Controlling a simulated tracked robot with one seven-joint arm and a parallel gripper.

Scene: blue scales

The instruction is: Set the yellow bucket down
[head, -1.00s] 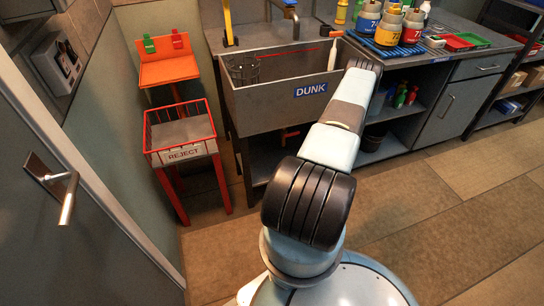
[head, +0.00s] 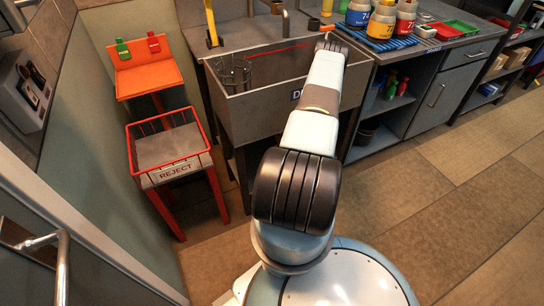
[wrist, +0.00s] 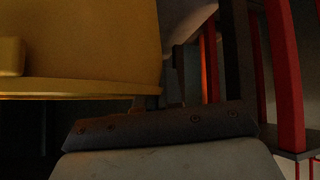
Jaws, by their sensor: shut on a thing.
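The yellow bucket (wrist: 85,45) fills the upper left of the wrist view, very close to the camera, with a protruding rim or ledge along its lower part. My gripper (wrist: 150,104) shows as dark metal below and beside it, shut on the bucket. Which part of the bucket is between the fingers is too dark to tell. In the head view my arm reaches away over the front of the sink, and both the gripper and the bucket are hidden.
The grey DUNK sink (head: 262,112) stands ahead, with a wire basket (head: 233,74) inside. The red-framed REJECT stand (head: 174,170) is left of it, near an orange stand (head: 148,78). Bottles stand on a blue rack (head: 388,42) at right. Floor at right is clear.

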